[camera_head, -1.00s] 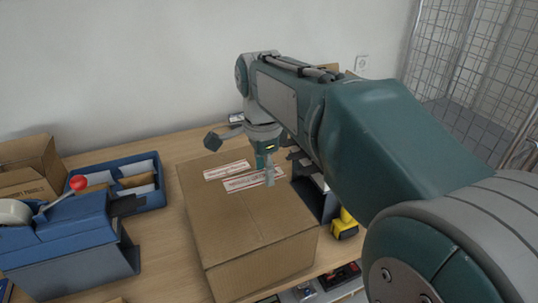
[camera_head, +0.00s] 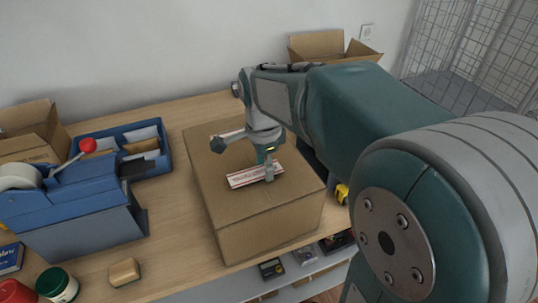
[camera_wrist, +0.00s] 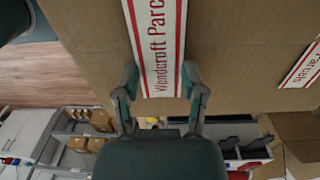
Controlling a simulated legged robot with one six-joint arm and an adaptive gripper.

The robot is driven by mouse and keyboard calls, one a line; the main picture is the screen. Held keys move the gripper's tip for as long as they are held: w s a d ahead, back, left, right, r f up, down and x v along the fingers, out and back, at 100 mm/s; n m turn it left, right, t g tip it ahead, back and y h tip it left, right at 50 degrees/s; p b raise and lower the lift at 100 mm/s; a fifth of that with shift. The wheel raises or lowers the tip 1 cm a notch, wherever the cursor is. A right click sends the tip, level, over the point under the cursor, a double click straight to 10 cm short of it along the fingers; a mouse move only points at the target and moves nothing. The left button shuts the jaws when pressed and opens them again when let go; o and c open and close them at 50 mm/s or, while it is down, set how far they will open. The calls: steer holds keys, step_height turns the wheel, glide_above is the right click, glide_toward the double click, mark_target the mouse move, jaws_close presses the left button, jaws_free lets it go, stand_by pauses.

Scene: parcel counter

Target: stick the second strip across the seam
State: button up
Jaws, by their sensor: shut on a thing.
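A closed cardboard box (camera_head: 224,205) stands on the wooden table. My gripper (camera_head: 268,174) is over its top, shut on a white strip with red print (camera_head: 247,178). In the wrist view this strip (camera_wrist: 160,40) runs between the two fingers (camera_wrist: 160,82), its lettering readable. It lies flat, close over the box top; I cannot tell whether it touches. Another printed strip (camera_wrist: 303,66) is on the box at the right of the wrist view; in the head view my wrist mostly hides it. The seam is hard to make out.
A blue tape dispenser (camera_head: 75,215) with a red knob and a blue tray (camera_head: 155,163) stand left of the box. A wooden block (camera_head: 124,272) and a green jar (camera_head: 57,285) are at the front left. An open carton (camera_head: 335,50) is at the back.

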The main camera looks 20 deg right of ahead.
steer(key=shift+a+f, duration=0.2)
steer(key=shift+f, duration=0.1)
steer(key=shift+d, duration=0.8)
steer(key=o, duration=0.8)
steer(key=shift+a, duration=0.6)
steer(key=shift+d+r, duration=0.45)
steer(key=shift+r, duration=0.3)
steer(key=shift+a+r, duration=0.15)
steer(key=shift+r, duration=0.4)
steer(key=shift+a+r, duration=0.15)
steer(key=shift+r, duration=0.4)
steer(key=shift+d+r, duration=0.15)
steer(key=shift+r, duration=0.75)
